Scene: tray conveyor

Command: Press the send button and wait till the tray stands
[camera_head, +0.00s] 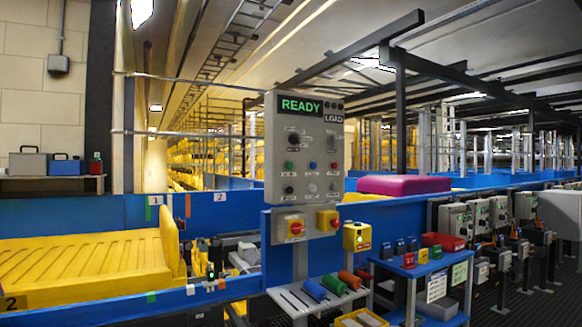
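A grey control panel (305,210) stands upright right of the conveyor. Its display (300,107) reads READY in green, and a smaller sign reads LOAD. The panel carries several green, blue, red and dark knobs or buttons. I cannot read which control is the send button. A yellow slatted tray (80,262) lies at the left between blue conveyor sides, with a raised end at its right. A "2" shows at its front left corner. My gripper is not in view.
Two boxes with red and yellow switches sit below the panel. A blue cart (408,264) and several grey control boxes stand to the right.

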